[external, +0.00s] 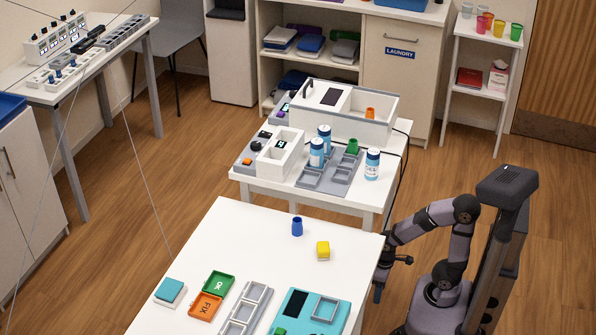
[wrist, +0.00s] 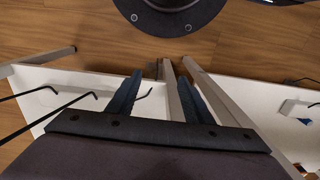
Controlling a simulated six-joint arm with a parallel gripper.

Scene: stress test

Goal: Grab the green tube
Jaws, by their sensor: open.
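A short green tube (external: 352,146) stands on the grey tray (external: 341,177) on the farther white table, between blue-and-white bottles. It does not show clearly in the wrist view. My gripper (external: 379,291) hangs low beside the right edge of the nearer white table, well apart from the green tube. In the wrist view my gripper (wrist: 160,88) has its two dark fingers spread with nothing between them.
A blue tube (external: 297,227) and a yellow block (external: 323,250) stand on the nearer table (external: 240,225). Bottles (external: 372,164) flank the green tube, and a white bin (external: 345,112) stands behind. A green cup (external: 516,32) sits on the far shelf. Wood floor separates the tables.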

